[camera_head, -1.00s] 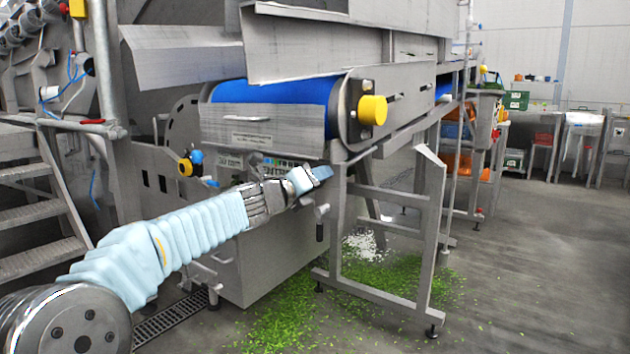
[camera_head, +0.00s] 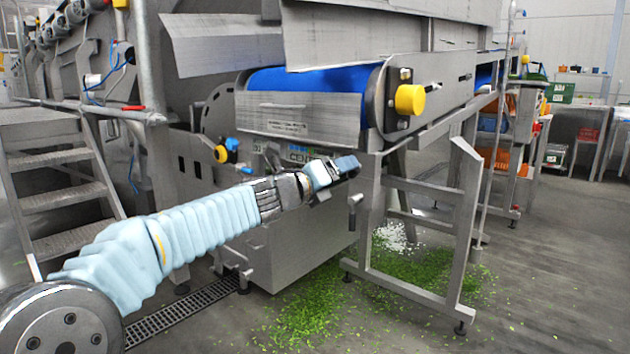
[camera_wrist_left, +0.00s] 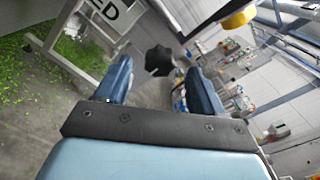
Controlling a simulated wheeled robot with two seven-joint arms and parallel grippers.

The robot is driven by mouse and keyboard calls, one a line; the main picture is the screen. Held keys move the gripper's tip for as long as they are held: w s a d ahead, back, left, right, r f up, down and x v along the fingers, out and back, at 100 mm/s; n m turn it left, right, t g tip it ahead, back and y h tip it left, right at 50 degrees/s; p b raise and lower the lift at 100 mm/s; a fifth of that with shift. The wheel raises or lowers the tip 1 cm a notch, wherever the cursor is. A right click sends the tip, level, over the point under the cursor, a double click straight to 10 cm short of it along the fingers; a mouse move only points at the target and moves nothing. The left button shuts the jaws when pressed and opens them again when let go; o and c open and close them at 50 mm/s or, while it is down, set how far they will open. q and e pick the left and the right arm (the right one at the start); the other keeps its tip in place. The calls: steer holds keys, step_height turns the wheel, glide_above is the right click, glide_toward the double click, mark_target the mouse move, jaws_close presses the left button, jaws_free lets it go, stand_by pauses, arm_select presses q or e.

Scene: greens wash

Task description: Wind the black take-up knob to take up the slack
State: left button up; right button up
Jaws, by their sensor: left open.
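The black take-up knob (camera_wrist_left: 159,60) shows in the left wrist view as a dark lobed knob. It appears between the two blue fingers of my left gripper (camera_wrist_left: 158,76), at about fingertip level in the picture. The fingers stand wide apart, and I see no contact with the knob. In the head view my left gripper (camera_head: 345,165) is in front of the machine's lower side, below the blue belt (camera_head: 305,80). I cannot clearly pick out the knob in the head view. My right gripper is not in view.
A yellow cap (camera_head: 410,99) sits on the belt's end plate. Grey frame legs (camera_head: 460,230) stand right of my gripper. Metal steps (camera_head: 60,210) are at the left. Green scraps (camera_head: 315,320) cover the floor below. Open floor lies at the right.

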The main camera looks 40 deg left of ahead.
arm_select(q)
steer(key=s+p, duration=0.1)
steer(key=s, duration=0.7)
steer(key=shift+s+a, duration=0.4)
